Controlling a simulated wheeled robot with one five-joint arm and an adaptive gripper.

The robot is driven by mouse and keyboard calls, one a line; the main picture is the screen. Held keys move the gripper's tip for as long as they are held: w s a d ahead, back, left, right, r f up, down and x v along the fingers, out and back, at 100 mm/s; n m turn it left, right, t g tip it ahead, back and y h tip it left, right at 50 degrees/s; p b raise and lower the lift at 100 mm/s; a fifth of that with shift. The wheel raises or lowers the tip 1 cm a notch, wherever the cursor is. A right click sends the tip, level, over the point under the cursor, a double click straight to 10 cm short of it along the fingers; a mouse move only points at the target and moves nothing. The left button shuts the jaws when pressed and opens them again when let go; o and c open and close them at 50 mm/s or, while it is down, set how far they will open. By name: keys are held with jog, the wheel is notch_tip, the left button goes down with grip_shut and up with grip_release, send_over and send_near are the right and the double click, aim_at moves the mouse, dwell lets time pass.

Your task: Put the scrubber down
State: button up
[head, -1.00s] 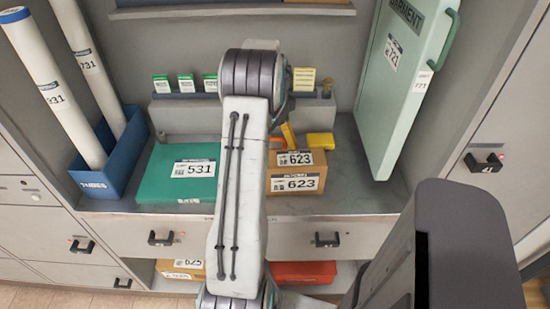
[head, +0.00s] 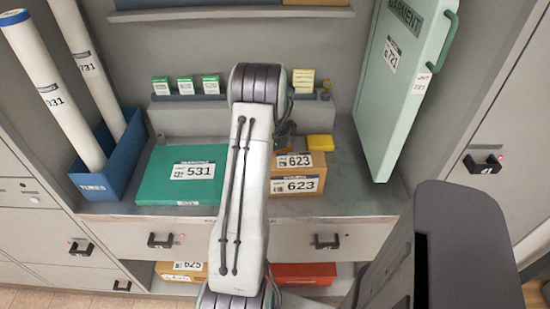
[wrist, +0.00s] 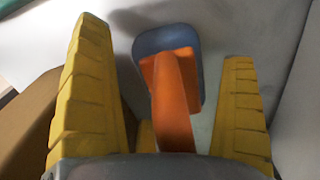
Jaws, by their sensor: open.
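The scrubber (wrist: 175,85) shows in the wrist view, with an orange handle and a blue-grey head. It lies between the two yellow fingers of my gripper (wrist: 160,45), which are spread apart. Gaps show on both sides of the handle, so the fingers do not grip it. The head is against a pale grey surface; I cannot tell whether it fully rests there.
Brown cartons marked 623 (head: 311,184) stand right of my arm, with a yellow block (head: 320,143) behind. A green box marked 531 (head: 154,190) lies left, beside a blue tube bin (head: 110,178). A pale green garment case (head: 388,125) leans right. Counter before it is bare.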

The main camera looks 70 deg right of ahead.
jog(key=c, duration=1.2)
jog(key=shift+r, duration=0.15)
jog(key=shift+c, duration=0.2)
